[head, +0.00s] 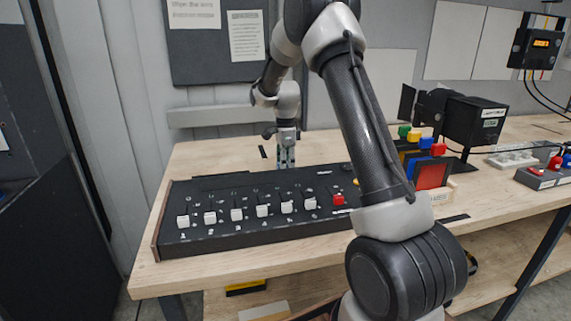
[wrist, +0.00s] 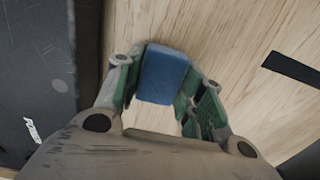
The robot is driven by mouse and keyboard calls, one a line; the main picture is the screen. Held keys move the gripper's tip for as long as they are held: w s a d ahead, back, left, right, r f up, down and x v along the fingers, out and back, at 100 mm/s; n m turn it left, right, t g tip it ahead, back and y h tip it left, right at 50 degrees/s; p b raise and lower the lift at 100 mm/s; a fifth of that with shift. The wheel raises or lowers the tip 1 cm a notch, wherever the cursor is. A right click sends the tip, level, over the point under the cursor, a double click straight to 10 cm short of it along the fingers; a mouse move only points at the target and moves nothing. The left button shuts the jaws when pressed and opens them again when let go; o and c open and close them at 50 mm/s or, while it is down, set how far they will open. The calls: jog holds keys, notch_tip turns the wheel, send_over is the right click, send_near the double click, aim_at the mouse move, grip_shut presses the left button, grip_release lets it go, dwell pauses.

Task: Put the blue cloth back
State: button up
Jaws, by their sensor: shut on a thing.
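The blue cloth (wrist: 163,76) shows in the wrist view as a small folded block between the fingers of my gripper (wrist: 165,85). My gripper is shut on it. In the head view my gripper (head: 286,157) points down behind the rear edge of the black fader console, over the wooden table (head: 215,153). The cloth cannot be made out in the head view. I cannot tell whether it touches the table.
The black console (head: 255,222) with several white faders and one red one fills the table's front left. A black lamp (head: 470,120) and coloured pieces (head: 432,174) stand to the right. Bare wood lies behind the console. Dark tape (wrist: 292,69) marks the table.

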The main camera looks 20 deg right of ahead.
jog(key=o, duration=0.9)
notch_tip(320, 180, up, 12)
jog(key=s+a+r+n+t, duration=0.1)
jog(key=s+r+n, duration=0.5)
jog(key=s+r, duration=0.45)
jog(key=s+f+n+t, duration=0.1)
jog(key=s+n, duration=0.3)
jog(key=s, duration=0.5)
jog(key=s+f+n+t, duration=0.1)
jog(key=s+n, duration=0.4)
jog(key=s, duration=0.4)
jog(key=s+a+f+n+t, duration=0.1)
jog(key=s+n, duration=0.4)
jog(key=s, duration=0.4)
jog(key=shift+s+a+f, duration=0.1)
jog(key=shift+s+f, duration=0.25)
jog(key=shift+s, duration=0.05)
